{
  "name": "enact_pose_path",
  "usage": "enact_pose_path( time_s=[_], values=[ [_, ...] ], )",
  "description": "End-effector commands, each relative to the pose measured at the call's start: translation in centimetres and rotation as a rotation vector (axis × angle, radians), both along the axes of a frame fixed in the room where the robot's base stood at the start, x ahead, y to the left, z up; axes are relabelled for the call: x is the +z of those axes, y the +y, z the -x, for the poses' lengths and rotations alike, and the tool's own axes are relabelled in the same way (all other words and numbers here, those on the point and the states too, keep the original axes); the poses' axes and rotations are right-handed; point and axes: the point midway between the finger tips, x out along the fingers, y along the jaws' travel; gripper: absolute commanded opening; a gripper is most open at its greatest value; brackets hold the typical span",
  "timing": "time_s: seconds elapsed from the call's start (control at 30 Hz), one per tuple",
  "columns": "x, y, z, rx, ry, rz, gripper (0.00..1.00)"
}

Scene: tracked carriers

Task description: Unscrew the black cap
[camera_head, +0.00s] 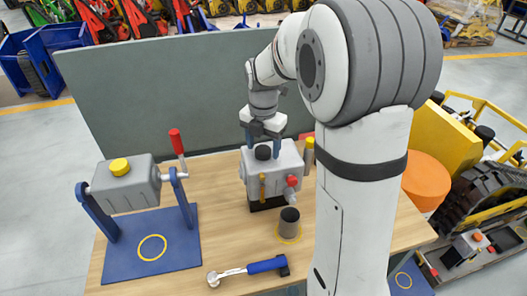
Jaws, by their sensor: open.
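A grey housing (286,158) stands on the wooden table on a black base. The black cap (263,153) sits on top of it, towards its left side.
A grey tank with a yellow cap (119,167) hangs in a blue stand (150,242) at left. A black-topped cylinder (289,221) and a blue-handled ratchet (250,268) are in front. The housing carries a red knob (292,181) and a yellow-topped post (309,147). A grey panel (160,95) stands behind.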

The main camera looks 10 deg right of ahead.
Motion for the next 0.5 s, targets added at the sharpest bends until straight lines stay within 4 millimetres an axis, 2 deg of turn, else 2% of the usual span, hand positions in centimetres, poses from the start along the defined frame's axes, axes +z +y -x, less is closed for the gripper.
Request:
enact_pose_path(
  time_s=[0.3, 0.5],
  values=[
    [0.00, 0.01, 0.00, -0.427, 0.000, 0.000, 0.62],
    [0.00, 0.03, 0.00, -0.592, 0.000, 0.000, 0.62]
  ],
)
